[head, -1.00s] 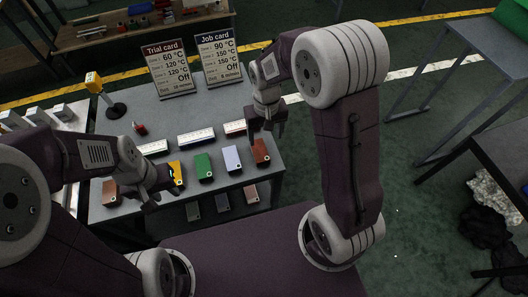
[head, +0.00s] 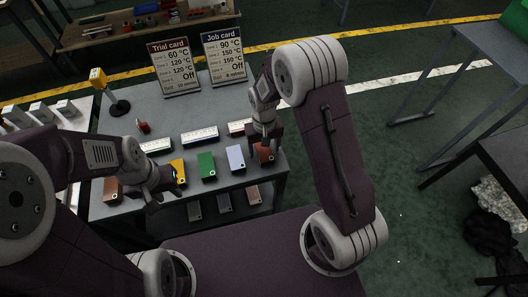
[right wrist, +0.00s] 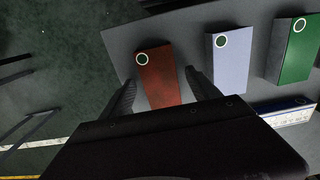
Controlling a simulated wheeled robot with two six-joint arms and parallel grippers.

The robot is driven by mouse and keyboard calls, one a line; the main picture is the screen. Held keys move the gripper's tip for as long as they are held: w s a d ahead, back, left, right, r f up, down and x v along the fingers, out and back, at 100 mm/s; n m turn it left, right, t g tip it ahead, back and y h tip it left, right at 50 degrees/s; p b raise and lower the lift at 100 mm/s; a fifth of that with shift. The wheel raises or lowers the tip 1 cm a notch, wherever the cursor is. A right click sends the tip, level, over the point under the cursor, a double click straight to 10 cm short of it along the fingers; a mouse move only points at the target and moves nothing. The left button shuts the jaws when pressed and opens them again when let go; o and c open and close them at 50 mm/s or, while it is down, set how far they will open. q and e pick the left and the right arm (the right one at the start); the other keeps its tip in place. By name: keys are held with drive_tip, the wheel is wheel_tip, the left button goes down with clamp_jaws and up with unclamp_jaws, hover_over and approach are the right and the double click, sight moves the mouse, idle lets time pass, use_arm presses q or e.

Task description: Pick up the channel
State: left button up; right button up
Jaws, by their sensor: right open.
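A rust-red piece with a ringed hole (head: 266,156) lies at the right end of a row of coloured pieces on the grey table; I cannot tell for certain which piece is the channel. My right gripper (head: 264,141) is over the rust-red piece and partly hides it. In the right wrist view the same rust-red piece (right wrist: 161,80) lies between the two spread fingers of my right gripper (right wrist: 160,90), with gaps on both sides. My left gripper (head: 162,187) is at the table's front left, beside the yellow piece (head: 178,170); its jaws are unclear.
A lavender piece (head: 236,158), a green piece (head: 206,165) and an orange-brown piece (head: 112,188) share the row. White-labelled strips (head: 200,137) lie behind. Trial card (head: 174,68) and job card (head: 224,56) stand at the back. More pieces sit on a lower shelf.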

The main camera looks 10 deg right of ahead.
sight(263, 152)
clamp_jaws()
drive_tip(key=shift+r, duration=0.15)
drive_tip(key=shift+r, duration=0.35)
drive_tip(key=r, duration=0.2)
drive_tip(key=s+r, duration=0.1)
drive_tip(key=r, duration=0.1)
drive_tip(key=shift+a, duration=0.2)
drive_tip(key=s+a+r, duration=0.1)
drive_tip(key=s+r, duration=0.2)
drive_tip(key=s, duration=0.2)
drive_tip(key=s+a+r+p, duration=0.1)
drive_tip(key=s+a+r, duration=0.1)
drive_tip(key=s, duration=0.3)
drive_tip(key=shift+a+r, duration=0.25)
drive_tip(key=shift+r, duration=0.35)
